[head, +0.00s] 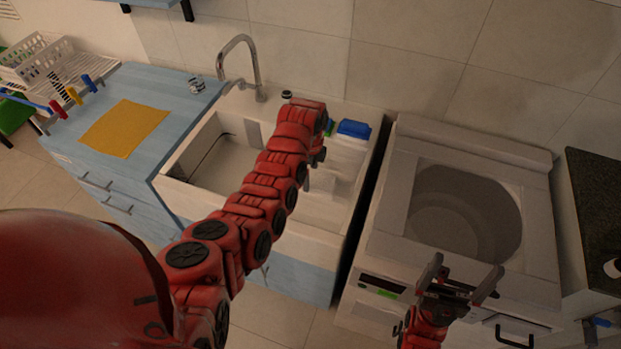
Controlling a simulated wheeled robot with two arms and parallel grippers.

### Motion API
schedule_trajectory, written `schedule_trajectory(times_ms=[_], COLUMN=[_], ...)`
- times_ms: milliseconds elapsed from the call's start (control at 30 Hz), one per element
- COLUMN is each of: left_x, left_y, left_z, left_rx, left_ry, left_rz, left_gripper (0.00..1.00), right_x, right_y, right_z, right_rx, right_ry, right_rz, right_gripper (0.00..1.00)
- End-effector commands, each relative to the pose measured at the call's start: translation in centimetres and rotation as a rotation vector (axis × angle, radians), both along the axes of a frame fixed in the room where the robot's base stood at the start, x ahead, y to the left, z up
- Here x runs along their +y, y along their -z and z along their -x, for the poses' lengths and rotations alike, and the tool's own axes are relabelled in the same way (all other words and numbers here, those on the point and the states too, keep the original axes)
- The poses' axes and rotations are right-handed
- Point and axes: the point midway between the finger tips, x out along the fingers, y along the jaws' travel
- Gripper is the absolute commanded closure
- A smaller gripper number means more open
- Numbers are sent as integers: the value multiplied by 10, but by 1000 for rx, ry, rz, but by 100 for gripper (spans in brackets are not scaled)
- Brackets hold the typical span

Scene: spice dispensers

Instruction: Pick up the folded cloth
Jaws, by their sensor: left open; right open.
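A yellow-orange cloth (123,128) lies flat as a rectangle on the light blue counter (190,108), left of the sink. My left arm reaches up across the sink, and its gripper (321,155) is over the right part of the sink, well to the right of the cloth. The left gripper's fingers are mostly hidden by the wrist. My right gripper (460,282) is open and empty, in front of the washing machine and far from the cloth.
The sink (176,178) with a curved tap (255,62) is between the cloth and the washing machine (400,235). A blue item (353,128) sits on the sink's right ledge. A white dish rack (45,62) and colored dispensers (73,95) stand at the counter's left end.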

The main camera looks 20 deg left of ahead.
Motion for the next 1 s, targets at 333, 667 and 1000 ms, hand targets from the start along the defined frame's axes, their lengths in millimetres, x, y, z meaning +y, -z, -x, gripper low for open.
schedule_trajectory(times_ms=[333,667,1000], left_x=[0,1,1], left_y=[25,26,25], left_z=[0,0,0], left_rx=[2,-1,-1], left_ry=[-1,-1,-1], left_rz=[0,0,0], left_gripper=[0,14,72], right_x=[0,0,0], right_y=[-12,-11,-11], right_z=[0,0,0], right_rx=[0,0,0], right_ry=[0,0,0], right_rz=[0,0,0], right_gripper=[1,1,1])
